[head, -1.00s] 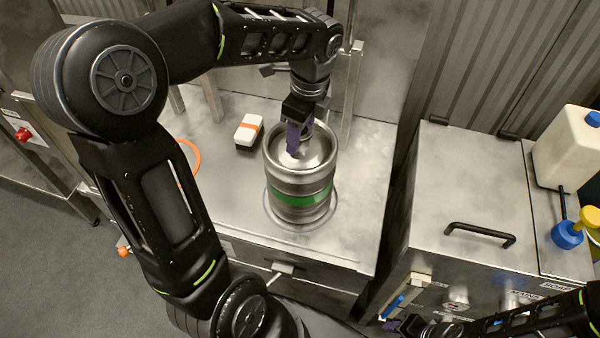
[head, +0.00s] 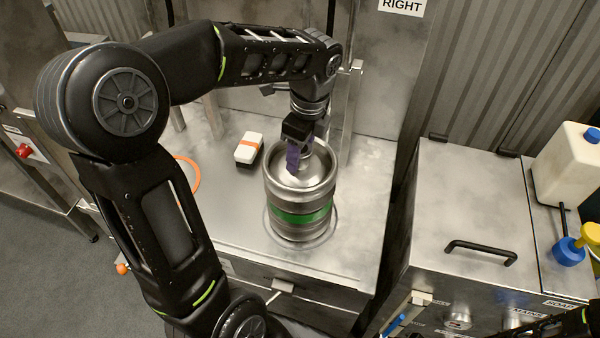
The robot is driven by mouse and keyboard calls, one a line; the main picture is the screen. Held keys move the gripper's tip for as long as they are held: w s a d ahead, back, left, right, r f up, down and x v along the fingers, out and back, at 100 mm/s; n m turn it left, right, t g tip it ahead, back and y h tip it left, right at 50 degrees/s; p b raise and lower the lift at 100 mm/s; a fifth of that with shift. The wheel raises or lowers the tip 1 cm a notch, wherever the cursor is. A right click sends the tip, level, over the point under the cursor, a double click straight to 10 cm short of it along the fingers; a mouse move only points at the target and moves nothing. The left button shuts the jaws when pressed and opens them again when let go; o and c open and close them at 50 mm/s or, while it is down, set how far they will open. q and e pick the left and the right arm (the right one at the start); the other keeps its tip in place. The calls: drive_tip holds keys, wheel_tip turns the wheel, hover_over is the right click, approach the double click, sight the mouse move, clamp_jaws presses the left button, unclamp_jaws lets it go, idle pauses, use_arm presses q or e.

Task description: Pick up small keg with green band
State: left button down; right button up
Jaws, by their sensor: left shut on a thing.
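The small keg with the green band (head: 300,215) is a silver metal drum standing upright on the steel worktop, inside a ring mark on it. My left gripper (head: 293,160) has purple fingers and reaches down from above to the keg's top. It is shut on the keg at the top, inside the rim; the exact contact is hard to see. No gap shows between the keg's base and the worktop. Only part of my right arm shows at the bottom right corner, and its gripper is out of the picture.
The worktop's front edge is close.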

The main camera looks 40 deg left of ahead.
use_arm(q)
wheel_tip(320, 180, up, 9)
drive_tip(key=shift+r+p, duration=0.1)
drive_tip(key=shift+p, duration=0.3)
drive_tip(key=shift+r+p, duration=0.3)
drive_tip(key=shift+r, duration=0.25)
drive_tip(key=shift+f, duration=0.1)
